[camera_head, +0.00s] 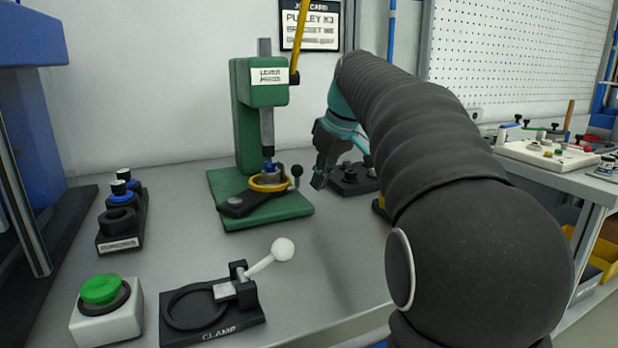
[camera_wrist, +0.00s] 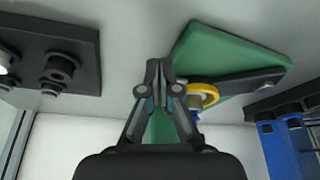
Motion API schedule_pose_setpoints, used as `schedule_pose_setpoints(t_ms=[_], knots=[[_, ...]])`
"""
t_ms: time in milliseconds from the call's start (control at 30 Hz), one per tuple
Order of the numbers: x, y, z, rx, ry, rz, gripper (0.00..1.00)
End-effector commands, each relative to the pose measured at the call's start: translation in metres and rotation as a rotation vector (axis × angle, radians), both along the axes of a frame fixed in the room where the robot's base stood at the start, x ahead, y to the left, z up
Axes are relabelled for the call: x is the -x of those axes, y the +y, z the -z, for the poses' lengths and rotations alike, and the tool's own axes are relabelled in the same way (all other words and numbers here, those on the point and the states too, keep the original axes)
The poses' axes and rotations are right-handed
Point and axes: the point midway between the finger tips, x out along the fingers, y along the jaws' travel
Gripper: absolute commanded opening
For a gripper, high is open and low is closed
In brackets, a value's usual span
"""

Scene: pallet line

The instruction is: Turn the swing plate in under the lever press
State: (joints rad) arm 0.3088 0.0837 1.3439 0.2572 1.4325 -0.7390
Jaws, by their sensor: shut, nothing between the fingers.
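The green lever press (camera_head: 247,125) stands on its green base (camera_head: 285,212), with its yellow lever (camera_head: 299,40) pointing up. The black swing plate (camera_head: 236,204) with a yellow ring (camera_head: 268,187) lies over the base. The ring, holding a grey and blue part (camera_head: 268,169), appears below the ram (camera_head: 266,128); exact alignment is unclear. My gripper (camera_head: 318,184) is shut and empty, just right of the knob. In the wrist view, my fingertips (camera_wrist: 159,64) are beside the ring (camera_wrist: 210,95); contact cannot be told.
At front are a black clamp (camera_head: 215,322) with a white-knobbed handle and a green button (camera_head: 101,288). A black rack (camera_head: 121,222) stands left. Bare table lies between clamp and press.

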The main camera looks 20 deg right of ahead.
Motion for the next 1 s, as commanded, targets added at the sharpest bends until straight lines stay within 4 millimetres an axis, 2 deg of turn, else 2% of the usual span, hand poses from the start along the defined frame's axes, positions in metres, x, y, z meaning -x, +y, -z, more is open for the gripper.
schedule_pose_setpoints(t_ms=[33, 200, 400, 600, 1000], knots=[[0.006, -0.007, -0.005, 0.000, -0.001, 0.006, 0.00], [0.016, -0.012, -0.041, 0.001, 0.001, -0.001, 0.00], [0.026, -0.018, -0.073, 0.002, 0.003, -0.006, 0.00], [0.032, -0.022, -0.088, 0.002, 0.005, -0.007, 0.00], [0.033, -0.023, -0.092, 0.001, 0.007, -0.006, 0.00]])
